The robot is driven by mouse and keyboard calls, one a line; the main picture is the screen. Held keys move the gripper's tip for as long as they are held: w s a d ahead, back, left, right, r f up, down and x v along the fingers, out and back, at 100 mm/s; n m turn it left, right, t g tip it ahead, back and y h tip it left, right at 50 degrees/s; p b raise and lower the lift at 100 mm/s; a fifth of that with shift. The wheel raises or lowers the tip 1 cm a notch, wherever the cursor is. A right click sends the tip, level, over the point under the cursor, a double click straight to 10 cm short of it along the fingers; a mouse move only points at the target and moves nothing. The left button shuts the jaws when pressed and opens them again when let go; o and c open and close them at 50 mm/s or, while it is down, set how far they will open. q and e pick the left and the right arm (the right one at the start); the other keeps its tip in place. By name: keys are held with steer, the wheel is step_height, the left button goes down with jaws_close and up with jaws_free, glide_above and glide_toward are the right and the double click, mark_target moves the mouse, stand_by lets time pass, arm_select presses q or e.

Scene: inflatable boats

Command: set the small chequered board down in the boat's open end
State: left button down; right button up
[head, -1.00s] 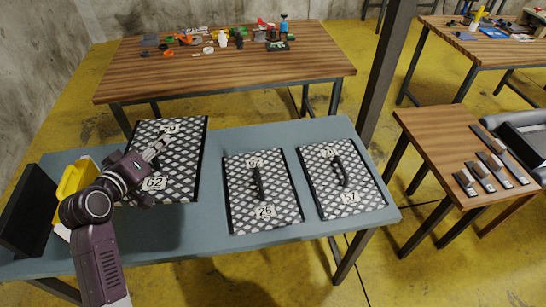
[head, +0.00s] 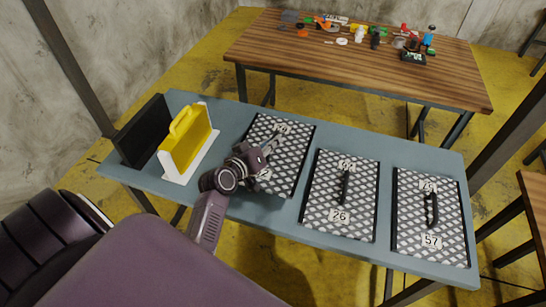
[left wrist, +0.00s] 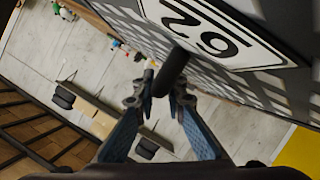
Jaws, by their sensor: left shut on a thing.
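A chequered black-and-white board marked 62 (head: 292,158) is at the middle of the blue-grey table in the head view. I cannot tell whether the board touches the table. No boat shows in the current views. My right gripper is not in view.
Chequered boards marked 26 (head: 322,198) and 57 (head: 410,220) lie to the right on the blue-grey table (head: 230,113). A yellow block in a white holder (head: 196,160) and a black panel (head: 145,130) stand left. A wooden table (head: 330,65) with small items is behind.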

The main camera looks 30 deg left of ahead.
mark_target(272, 157)
arm_select(q)
step_height(272, 157, down, 2)
steer(key=shift+w+f, duration=0.1)
steer(key=shift+f, duration=0.1)
step_height(272, 157, down, 4)
steer(key=shift+a+f+b, duration=0.1)
steer(key=shift+b, duration=0.55)
steer(key=c, duration=2.4)
jaws_free()
steer(key=shift+f, duration=0.2)
steer(key=o, duration=0.4)
steer(key=shift+r, duration=0.1)
